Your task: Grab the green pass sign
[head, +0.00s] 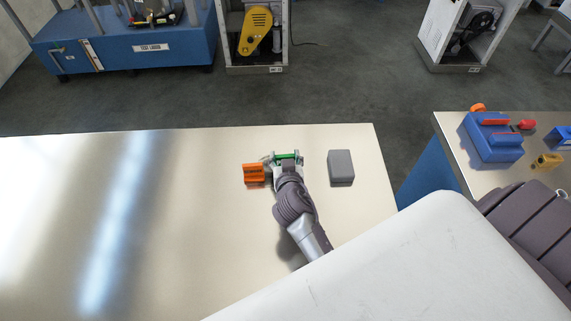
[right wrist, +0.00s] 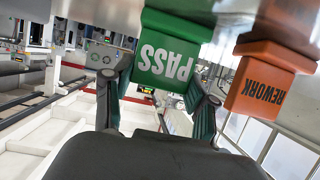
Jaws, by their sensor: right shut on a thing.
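The green PASS sign (head: 286,156) is at the far right part of the pale table, between the jaws of my right gripper (head: 287,160). In the right wrist view the sign (right wrist: 168,60) appears upside down, with its white PASS lettering facing the camera. The two fingers of the right gripper (right wrist: 155,92) are at either side of the sign, shut on it. The sign's base looks to be at or close to the tabletop; I cannot tell whether it touches. My left gripper is not in view.
An orange REWORK sign (head: 254,174) stands just left of the gripper; it also shows in the right wrist view (right wrist: 262,88). A grey block (head: 341,167) lies to the right. The table (head: 200,220) is clear on the left. A second bench (head: 470,180) holds blue items.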

